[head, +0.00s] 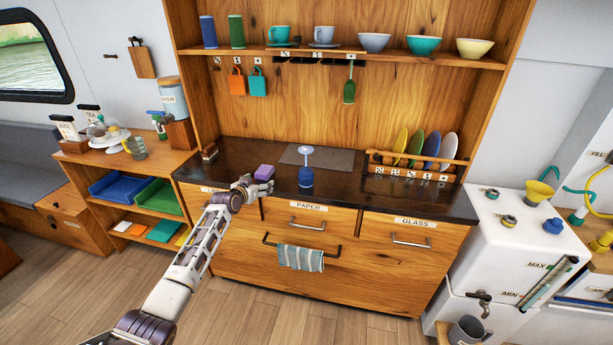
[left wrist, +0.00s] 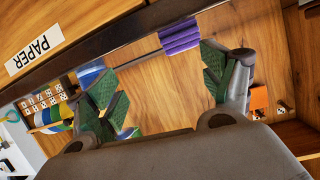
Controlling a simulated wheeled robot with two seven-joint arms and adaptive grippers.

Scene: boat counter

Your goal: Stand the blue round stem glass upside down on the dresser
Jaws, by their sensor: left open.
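The blue round stem glass (head: 306,179) stands upside down on the dark dresser top (head: 400,198), bowl down and pale foot up, near the front edge. My left gripper (head: 262,188) is to the left of the glass, apart from it, at the front edge by a purple block (head: 264,172). In the left wrist view my left gripper (left wrist: 160,88) has its green-padded fingers wide apart with nothing between them. The purple block (left wrist: 181,37) shows beyond the fingers there. A blue patch behind one finger cannot be told for sure. My right gripper is not in view.
A grey mat (head: 335,158) lies behind the glass. A wooden rack (head: 415,176) with several coloured plates stands at the right of the top. A small brown object (head: 209,152) sits at the left end. The front right of the top is clear.

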